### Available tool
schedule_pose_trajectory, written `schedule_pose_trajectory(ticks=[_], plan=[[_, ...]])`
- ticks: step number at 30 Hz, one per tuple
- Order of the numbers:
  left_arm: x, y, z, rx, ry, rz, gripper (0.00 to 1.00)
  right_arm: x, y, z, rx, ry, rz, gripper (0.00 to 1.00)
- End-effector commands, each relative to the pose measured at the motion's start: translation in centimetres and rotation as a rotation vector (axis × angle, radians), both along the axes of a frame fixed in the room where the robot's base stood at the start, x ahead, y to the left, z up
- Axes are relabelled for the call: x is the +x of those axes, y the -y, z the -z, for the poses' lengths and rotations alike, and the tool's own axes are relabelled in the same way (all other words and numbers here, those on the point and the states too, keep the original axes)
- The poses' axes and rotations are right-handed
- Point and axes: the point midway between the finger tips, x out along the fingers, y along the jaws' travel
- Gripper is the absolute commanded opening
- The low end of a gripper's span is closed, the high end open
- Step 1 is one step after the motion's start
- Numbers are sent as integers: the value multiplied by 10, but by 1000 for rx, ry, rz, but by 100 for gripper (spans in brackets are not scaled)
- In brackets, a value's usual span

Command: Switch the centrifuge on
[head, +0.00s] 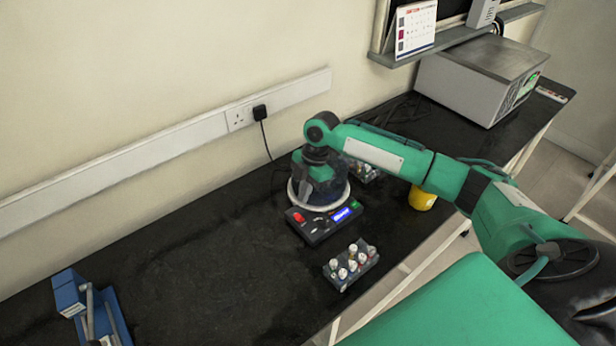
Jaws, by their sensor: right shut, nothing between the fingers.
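The centrifuge (341,190) stands on the black bench, a round dark body with a pale rim. Its front control panel (318,229) carries a red switch (299,217), a lit blue display (342,215) and a small green button (354,204). My right arm reaches in from the right and bends down at the wrist over the centrifuge. My right gripper (318,188) points down at the round body, behind the panel; it is shut and empty. The arm and gripper hide part of the round body, and I cannot tell whether the fingertips touch it. My left gripper is out of view.
A rack of white-capped tubes (350,266) sits in front of the panel. Another rack (364,171) and a yellow cup (422,198) lie behind and right. A blue device (88,305) is at lower left, a grey instrument (483,78) at upper right. The bench's left-middle is clear.

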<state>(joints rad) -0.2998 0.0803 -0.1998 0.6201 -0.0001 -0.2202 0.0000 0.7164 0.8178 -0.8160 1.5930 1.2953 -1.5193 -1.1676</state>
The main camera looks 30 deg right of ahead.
Motion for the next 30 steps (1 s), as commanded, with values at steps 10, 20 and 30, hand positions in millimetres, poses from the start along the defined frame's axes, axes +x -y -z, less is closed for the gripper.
schedule_pose_trajectory(ticks=[10,20,30], plan=[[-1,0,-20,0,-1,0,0,-2,-9,57,0,-1,1,0],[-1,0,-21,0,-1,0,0,-2,-9,71,-2,1,0,0],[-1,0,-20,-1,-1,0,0,-5,-9,79,0,2,1,0]])
